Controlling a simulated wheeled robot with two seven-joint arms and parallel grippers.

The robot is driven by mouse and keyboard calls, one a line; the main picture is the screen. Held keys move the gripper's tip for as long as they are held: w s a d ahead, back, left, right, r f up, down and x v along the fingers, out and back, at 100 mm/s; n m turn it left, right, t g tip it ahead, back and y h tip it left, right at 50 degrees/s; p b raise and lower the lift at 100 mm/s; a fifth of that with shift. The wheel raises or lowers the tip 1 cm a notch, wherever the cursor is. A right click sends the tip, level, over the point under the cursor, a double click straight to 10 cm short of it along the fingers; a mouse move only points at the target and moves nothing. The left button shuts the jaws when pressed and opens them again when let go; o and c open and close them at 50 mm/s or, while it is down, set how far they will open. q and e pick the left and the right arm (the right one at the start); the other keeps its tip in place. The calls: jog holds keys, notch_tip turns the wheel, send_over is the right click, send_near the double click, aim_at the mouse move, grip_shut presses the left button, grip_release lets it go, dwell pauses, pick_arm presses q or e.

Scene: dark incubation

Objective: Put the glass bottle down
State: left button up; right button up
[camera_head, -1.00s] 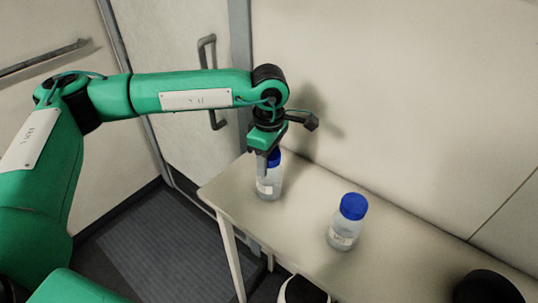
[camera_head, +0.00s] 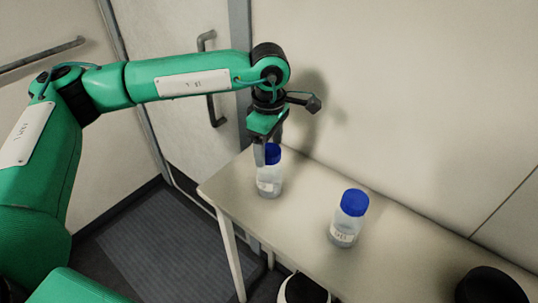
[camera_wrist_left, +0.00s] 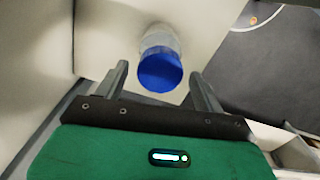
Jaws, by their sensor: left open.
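A glass bottle with a blue cap (camera_head: 270,182) stands upright on the white table (camera_head: 300,222), near its left end. My left gripper (camera_head: 265,150) is open just above it, with its fingers around the cap's height. In the left wrist view the bottle's blue cap (camera_wrist_left: 160,70) lies beyond and between the two open fingertips (camera_wrist_left: 158,80), with a gap on each side. A second bottle with a blue cap (camera_head: 348,218) stands upright on the table further right. My right gripper is not in view.
A wall rises behind the table. A door with a grey handle (camera_head: 211,80) is behind my left arm. A black round object (camera_head: 488,287) is at the lower right. The tabletop between the two bottles is clear.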

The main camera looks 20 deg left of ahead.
pick_arm(q)
notch_tip(320, 180, up, 6)
jog(key=shift+d+f+b, duration=0.1)
jog(key=shift+f+b, duration=0.05)
jog(key=shift+b, duration=0.55)
notch_tip(320, 180, up, 3)
jog(key=shift+r, duration=0.2)
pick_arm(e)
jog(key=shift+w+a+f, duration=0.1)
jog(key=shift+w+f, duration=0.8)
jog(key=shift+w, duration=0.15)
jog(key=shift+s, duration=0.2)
